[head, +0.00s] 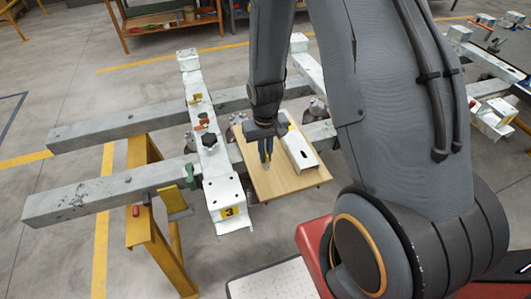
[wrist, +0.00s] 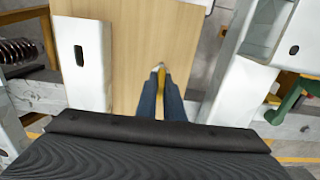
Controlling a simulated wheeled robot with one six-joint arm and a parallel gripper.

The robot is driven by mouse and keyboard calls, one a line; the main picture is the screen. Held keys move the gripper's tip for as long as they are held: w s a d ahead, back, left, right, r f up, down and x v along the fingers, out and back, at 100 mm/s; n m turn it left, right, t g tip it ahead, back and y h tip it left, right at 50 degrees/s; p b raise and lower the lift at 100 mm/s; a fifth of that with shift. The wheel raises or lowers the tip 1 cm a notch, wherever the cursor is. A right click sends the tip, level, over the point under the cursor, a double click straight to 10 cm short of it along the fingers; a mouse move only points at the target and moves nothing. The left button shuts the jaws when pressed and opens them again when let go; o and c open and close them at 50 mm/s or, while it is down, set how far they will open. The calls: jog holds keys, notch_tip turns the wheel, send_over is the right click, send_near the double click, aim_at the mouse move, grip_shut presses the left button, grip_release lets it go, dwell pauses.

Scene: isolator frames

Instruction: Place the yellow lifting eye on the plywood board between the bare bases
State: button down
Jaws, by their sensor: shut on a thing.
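My gripper (head: 265,160) points down over the board. In the wrist view its blue fingers (wrist: 160,95) are shut on a small yellow piece, which I take to be the yellow lifting eye (wrist: 160,78). The fingers hide most of it. I cannot tell whether its lower end touches the board. A grey metal base (head: 318,108) stands beyond the board, and another (head: 191,141) stands to the left, partly hidden.
A white slotted channel (head: 300,152) lies along the board's right side. A white crossbar with a black knob (head: 209,140) and a yellow number plate (head: 228,212) runs along the left. Green (head: 190,176) and orange clamps sit nearby. The front part of the board is clear.

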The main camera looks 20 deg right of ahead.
jog(key=c, duration=2.3)
grip_release()
jog(key=shift+f, duration=0.15)
jog(key=o, duration=0.4)
notch_tip(320, 180, up, 12)
jog(key=b, duration=0.3)
jog(key=s+r+t, duration=0.1)
jog(key=s+r, duration=0.5)
jog(key=s, duration=0.3)
jog(key=shift+s+r, duration=0.15)
jog(key=shift+r, duration=0.05)
